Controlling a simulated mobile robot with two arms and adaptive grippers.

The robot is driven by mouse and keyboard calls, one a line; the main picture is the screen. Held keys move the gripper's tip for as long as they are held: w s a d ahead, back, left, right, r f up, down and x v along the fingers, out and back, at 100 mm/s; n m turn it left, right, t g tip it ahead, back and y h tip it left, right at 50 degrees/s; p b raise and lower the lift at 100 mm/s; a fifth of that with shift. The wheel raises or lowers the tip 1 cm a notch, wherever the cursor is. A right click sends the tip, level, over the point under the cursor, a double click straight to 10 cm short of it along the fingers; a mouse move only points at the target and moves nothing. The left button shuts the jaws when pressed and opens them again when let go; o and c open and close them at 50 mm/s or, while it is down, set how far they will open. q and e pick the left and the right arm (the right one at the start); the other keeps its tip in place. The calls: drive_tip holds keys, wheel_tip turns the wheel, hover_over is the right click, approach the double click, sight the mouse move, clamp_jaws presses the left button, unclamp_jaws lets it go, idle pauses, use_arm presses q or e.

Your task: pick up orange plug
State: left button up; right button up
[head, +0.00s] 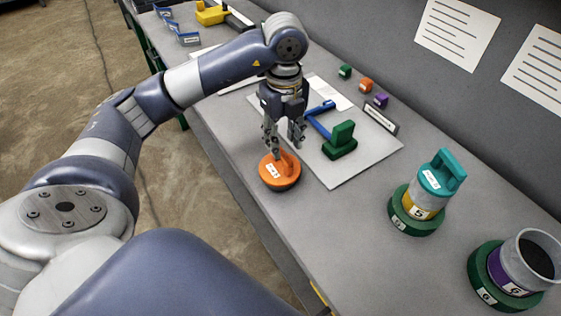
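The orange plug (272,178) is a round disc with a raised handle and a white label. It sits on the grey bench near its front edge, by the front left corner of a pale mat. My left gripper (287,147) points down just above the plug, with its two fingers apart. One fingertip is close to the plug's handle; I cannot tell whether it touches. Nothing shows held between the fingers. My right gripper is not in view.
A green block-shaped piece (340,140) and a blue tool (318,116) lie on the mat (374,150). A teal-topped stack (436,180) and a grey open cylinder in a green ring (488,262) stand right. Small coloured blocks (366,85) sit by the wall.

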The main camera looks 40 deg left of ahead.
sight(283, 153)
use_arm(q)
drive_tip(key=f, duration=0.2)
drive_tip(key=s+f+p, duration=0.1)
drive_tip(key=f, duration=0.1)
drive_tip(key=shift+d+f, duration=0.1)
drive_tip(key=shift+d, duration=0.05)
drive_tip(key=shift+f, duration=0.3)
drive_tip(key=shift+w+f, duration=0.1)
drive_tip(key=shift+c, duration=0.3)
drive_tip(key=c, duration=0.5)
clamp_jaws()
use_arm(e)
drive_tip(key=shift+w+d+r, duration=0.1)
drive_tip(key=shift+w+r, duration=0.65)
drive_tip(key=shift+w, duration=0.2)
